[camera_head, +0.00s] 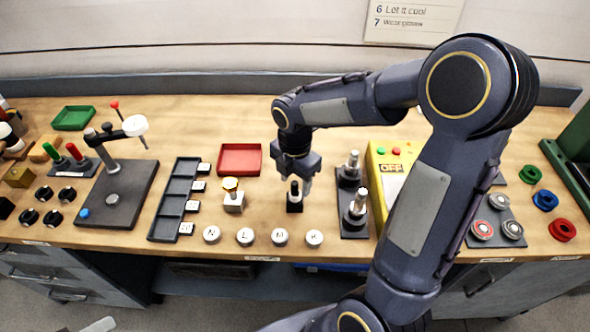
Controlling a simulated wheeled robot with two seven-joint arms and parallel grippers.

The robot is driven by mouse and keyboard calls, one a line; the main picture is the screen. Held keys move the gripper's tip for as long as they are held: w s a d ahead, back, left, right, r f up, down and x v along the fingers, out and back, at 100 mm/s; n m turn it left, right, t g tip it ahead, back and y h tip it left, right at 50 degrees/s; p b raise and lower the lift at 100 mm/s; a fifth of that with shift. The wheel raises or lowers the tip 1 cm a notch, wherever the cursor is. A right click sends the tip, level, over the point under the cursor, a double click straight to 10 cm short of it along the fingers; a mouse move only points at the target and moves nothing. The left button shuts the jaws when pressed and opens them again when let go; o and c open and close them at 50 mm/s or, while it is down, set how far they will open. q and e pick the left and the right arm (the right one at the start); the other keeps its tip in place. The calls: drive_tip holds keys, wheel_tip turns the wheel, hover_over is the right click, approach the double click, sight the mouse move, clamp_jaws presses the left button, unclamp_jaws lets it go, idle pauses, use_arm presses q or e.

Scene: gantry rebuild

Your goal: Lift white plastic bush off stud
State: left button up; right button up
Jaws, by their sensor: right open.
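My right gripper (297,181) reaches down over the middle of the bench, its fingers pointing at the table and open. A small black block with an upright post (294,199) stands right under and between the fingertips; the fingers partly cover its top. I cannot make out a white bush on this post. Whether a white bush sits on either stud is too small to tell. My left gripper is not in view.
White lettered discs (279,237) line the front edge. A yellow box (380,160) stands right, partly behind my right arm.

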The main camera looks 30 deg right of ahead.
drive_tip(key=shift+f, duration=2.1)
drive_tip(key=shift+c, duration=0.2)
drive_tip(key=c, duration=1)
drive_tip(key=shift+r+p, duration=2.45)
drive_tip(key=shift+r, duration=0.3)
drive_tip(key=shift+r+p, duration=0.5)
drive_tip(key=shift+r, duration=0.7)
